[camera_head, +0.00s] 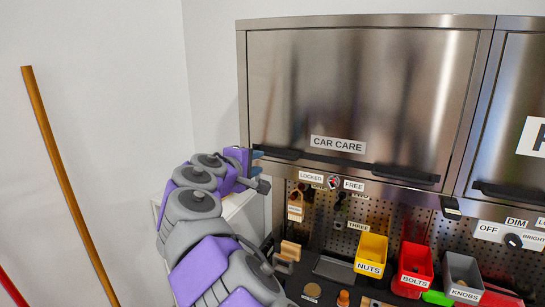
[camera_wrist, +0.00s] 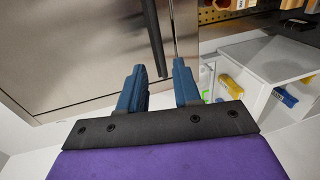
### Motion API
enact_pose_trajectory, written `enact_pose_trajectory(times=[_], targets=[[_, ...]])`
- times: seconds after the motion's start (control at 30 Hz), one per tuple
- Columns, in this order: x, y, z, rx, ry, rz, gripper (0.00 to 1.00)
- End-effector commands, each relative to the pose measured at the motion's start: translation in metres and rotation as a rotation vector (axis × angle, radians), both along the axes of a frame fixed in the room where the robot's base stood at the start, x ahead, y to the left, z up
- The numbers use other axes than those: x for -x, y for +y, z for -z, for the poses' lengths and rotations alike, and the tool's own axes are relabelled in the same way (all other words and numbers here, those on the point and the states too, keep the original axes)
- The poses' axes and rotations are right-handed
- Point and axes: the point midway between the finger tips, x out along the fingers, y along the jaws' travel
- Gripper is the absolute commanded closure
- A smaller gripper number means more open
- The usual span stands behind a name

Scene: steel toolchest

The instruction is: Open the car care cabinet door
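The car care cabinet door (camera_head: 362,85) is a wide brushed-steel panel with a CAR CARE label (camera_head: 338,144); it looks shut. My gripper (camera_head: 258,169) is at the left end of the left handle, near the cabinet's lower left corner. In the wrist view my gripper (camera_wrist: 159,68) has its two blue fingers apart, with the end of a black handle bar (camera_wrist: 153,36) showing between the fingertips. I cannot tell whether they touch it.
A small knob (camera_head: 333,182) sits between LOCKED and FREE labels below the door. Yellow (camera_head: 371,252), red (camera_head: 413,266) and grey (camera_head: 462,274) bins stand below on the right. A white shelf unit (camera_wrist: 262,65) is close beside my gripper. A brown pole (camera_head: 68,180) leans at left.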

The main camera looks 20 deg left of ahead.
Motion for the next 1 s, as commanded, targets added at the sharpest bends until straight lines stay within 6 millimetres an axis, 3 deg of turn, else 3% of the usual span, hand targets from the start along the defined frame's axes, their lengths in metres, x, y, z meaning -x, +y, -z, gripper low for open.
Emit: enact_pose_trajectory(times=[0.4,1.0], targets=[[-0.047,-0.003,0.011,-0.003,0.005,-0.001,0.67],[-0.100,-0.006,0.019,-0.003,0.001,-0.004,0.67]])
